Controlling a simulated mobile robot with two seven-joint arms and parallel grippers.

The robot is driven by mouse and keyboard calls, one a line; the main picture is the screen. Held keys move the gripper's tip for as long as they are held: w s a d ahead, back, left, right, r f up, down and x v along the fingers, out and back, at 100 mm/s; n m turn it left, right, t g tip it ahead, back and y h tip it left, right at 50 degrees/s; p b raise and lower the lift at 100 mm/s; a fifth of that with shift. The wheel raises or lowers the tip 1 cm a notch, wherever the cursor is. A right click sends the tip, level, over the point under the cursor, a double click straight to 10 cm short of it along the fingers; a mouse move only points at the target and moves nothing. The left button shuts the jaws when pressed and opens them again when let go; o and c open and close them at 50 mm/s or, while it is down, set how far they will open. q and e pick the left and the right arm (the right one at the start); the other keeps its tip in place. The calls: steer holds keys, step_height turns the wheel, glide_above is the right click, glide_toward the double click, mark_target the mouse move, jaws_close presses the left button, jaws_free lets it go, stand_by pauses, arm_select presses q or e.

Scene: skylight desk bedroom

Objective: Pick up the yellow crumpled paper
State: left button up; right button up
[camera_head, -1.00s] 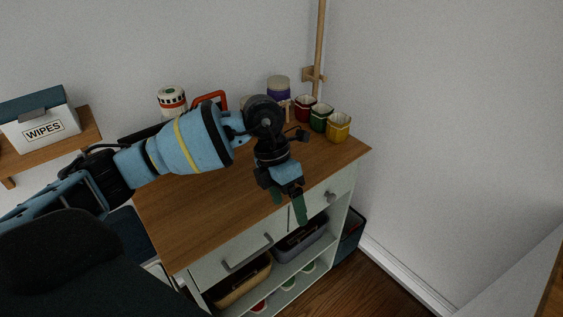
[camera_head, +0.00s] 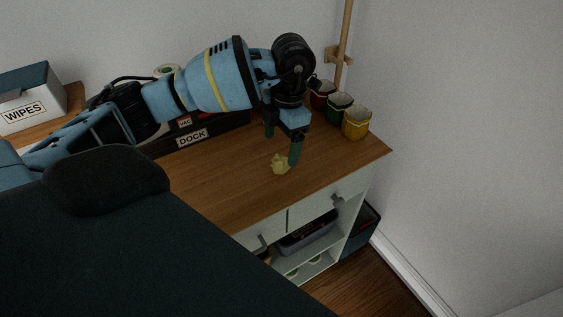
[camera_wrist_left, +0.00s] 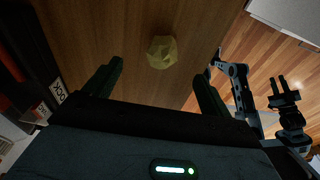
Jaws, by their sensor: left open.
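The yellow crumpled paper (camera_head: 281,163) lies on the wooden top of the cabinet, near its front edge. In the left wrist view the paper (camera_wrist_left: 162,52) lies ahead of the fingertips, roughly between their lines and apart from both. My left gripper (camera_head: 283,146) is open and empty, with its green fingers pointing down just behind and above the paper. The open fingers also show in the left wrist view (camera_wrist_left: 158,80). My right gripper (camera_wrist_left: 283,93) seems to show at the right of the left wrist view, small and off beyond the cabinet top, with two fingers apart.
Red (camera_head: 321,94), green (camera_head: 340,111) and yellow (camera_head: 356,122) cups stand at the right back of the cabinet top (camera_head: 225,180). A dark box marked DOCK (camera_head: 193,137) stands at the back left. Bare wood surrounds the paper. A wall rises behind.

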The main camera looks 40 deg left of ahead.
mark_target(281, 157)
arm_select(q)
steer(key=shift+f, duration=0.6)
step_height(281, 157, down, 4)
steer(key=shift+s+r, duration=0.1)
steer(key=shift+r, duration=0.15)
steer(key=shift+f, duration=0.45)
steer(key=c, duration=1)
arm_select(e)
steer(key=shift+w+r, duration=0.35)
steer(key=shift+w, duration=0.05)
